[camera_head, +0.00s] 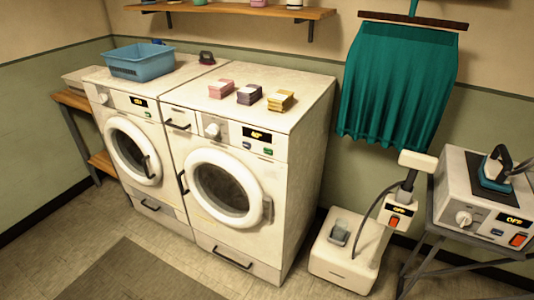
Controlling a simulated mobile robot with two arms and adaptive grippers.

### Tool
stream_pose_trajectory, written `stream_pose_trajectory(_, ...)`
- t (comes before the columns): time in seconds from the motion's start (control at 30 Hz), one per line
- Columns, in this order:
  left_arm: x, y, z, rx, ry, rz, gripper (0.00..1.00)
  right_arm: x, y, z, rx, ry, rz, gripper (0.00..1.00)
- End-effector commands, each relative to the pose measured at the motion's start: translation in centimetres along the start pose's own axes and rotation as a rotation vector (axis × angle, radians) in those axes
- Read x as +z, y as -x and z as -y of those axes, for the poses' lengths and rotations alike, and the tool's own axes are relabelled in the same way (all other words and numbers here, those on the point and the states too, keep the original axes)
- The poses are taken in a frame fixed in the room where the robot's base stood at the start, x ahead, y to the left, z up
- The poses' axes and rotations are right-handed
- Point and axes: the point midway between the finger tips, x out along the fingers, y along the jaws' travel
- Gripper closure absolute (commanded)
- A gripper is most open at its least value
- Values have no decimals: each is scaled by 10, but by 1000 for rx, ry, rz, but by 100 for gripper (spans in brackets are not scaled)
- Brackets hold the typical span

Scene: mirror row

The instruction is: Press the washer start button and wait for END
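Two white front-loading machines stand side by side, and I cannot tell for certain which one is the washer. The left machine (153,203) has a round door, a knob and a small lit display (139,101). The right machine (237,231) has a round door, a knob (212,130) and a lit display (258,134) whose text is too small to read surely. Below that display are a green button (267,151) and a bluish button (246,145). Both doors look closed. Neither of my grippers is in view.
A blue basket (141,62) and folded pink, purple and yellow stacks (280,101) sit on the machine tops. A white steamer (344,255) with a teal cloth hanging above stands right, beside an iron station (465,195) reading OFF. Floor in front is clear, with a mat (140,275).

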Motion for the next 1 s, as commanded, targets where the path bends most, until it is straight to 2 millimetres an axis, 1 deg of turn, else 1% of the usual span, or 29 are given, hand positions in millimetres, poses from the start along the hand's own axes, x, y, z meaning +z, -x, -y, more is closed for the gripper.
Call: stream_pose_trajectory(1.0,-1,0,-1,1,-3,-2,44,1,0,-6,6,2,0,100)
